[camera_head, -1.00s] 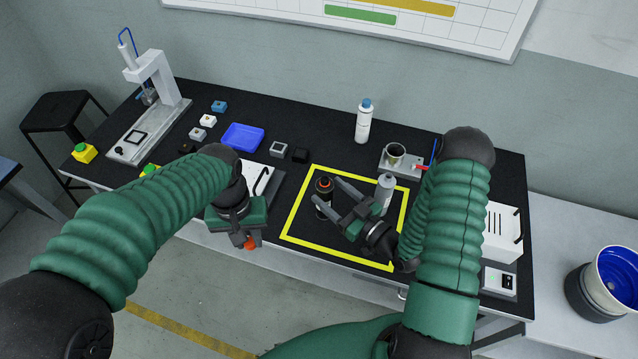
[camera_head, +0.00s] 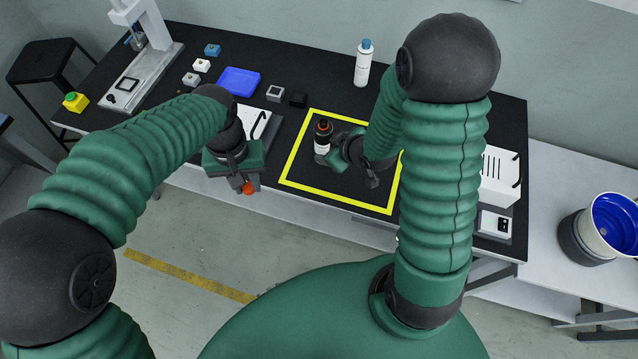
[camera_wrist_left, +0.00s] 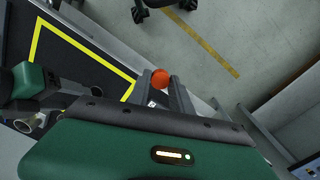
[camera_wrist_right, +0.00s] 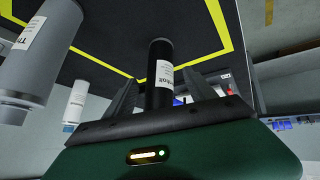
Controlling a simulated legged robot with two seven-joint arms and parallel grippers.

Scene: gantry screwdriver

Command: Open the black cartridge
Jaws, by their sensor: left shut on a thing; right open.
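The black cartridge (camera_head: 323,141) stands inside the yellow square, with an orange ring near its top and a white label. My right gripper (camera_head: 336,157) is at its side. In the right wrist view the cartridge (camera_wrist_right: 160,73) lies between the two open fingers (camera_wrist_right: 160,92), with gaps at its sides. My left gripper (camera_head: 247,184) is in front of the table edge, away from the cartridge. It is shut on a small round orange-red thing (camera_wrist_left: 161,78), which shows between its fingers (camera_wrist_left: 163,90).
A grey cartridge (camera_wrist_right: 40,52) with a white label stands near my right gripper; my right arm hides it in the head view. A white bottle (camera_head: 362,63) stands behind the yellow square (camera_head: 300,148). A blue tray (camera_head: 238,81) and small blocks lie further left.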

